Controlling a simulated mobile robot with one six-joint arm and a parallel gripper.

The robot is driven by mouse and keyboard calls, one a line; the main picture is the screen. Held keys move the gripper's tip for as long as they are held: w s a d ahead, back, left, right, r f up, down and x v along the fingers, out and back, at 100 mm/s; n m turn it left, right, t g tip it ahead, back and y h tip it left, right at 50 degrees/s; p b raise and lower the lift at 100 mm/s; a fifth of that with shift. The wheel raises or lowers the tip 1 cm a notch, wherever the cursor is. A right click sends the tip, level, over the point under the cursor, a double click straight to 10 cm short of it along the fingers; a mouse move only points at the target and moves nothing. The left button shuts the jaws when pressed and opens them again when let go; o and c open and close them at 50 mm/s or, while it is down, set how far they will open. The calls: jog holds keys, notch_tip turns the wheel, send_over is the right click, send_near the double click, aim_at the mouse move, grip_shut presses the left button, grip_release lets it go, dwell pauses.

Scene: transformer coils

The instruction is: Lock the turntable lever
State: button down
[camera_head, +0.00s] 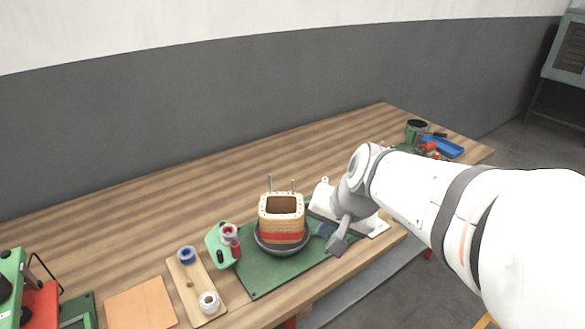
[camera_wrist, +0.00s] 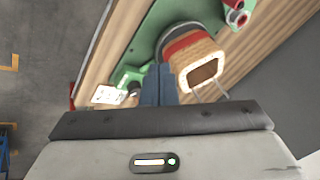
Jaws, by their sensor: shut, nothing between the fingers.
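The turntable (camera_head: 262,243) is a dark grey round plate on a green base (camera_head: 262,276). A tan coil (camera_head: 283,216) with a red band and an open square top stands on it, with two thin rods rising behind. My gripper (camera_head: 319,230) is at the right side of the turntable, close to its rim. In the wrist view, the blue-grey fingers of my gripper (camera_wrist: 158,82) are together and empty, beside the coil (camera_wrist: 197,60) and over the green base (camera_wrist: 130,74). I cannot clearly make out the lever; a small dark part (camera_wrist: 134,88) shows left of the fingers.
A wooden board (camera_head: 210,318) with a blue spool (camera_head: 187,255) and a white spool (camera_head: 209,302) lies left of the green base. A green holder with red-and-white spools (camera_head: 229,233) stands between them. A blue tray (camera_head: 443,147) is at the far right. The back of the table is clear.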

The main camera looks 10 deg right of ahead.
jog(key=w+d+f+m+t+b, duration=0.2)
jog(key=w+d+f+m+b, duration=0.2)
jog(key=w, duration=0.3)
jog(key=w+d+f+m+t+b, duration=0.2)
jog(key=w+d+f+m+b, duration=0.2)
jog(key=w+m, duration=0.3)
jog(key=shift+w+d+h+b, duration=0.3)
jog(key=shift+w+d, duration=0.05)
jog(key=shift+w, duration=0.2)
jog(key=shift+f, duration=0.15)
jog(key=b+x, duration=0.2)
jog(key=x, duration=0.8)
jog(key=shift+w+b, duration=0.1)
jog(key=shift+b, duration=0.3)
jog(key=shift+w+a+p, duration=0.25)
jog(key=shift+w+p, duration=0.35)
jog(key=shift+w, duration=0.6)
jog(key=shift+w+a, duration=0.15)
jog(key=shift+w, duration=0.65)
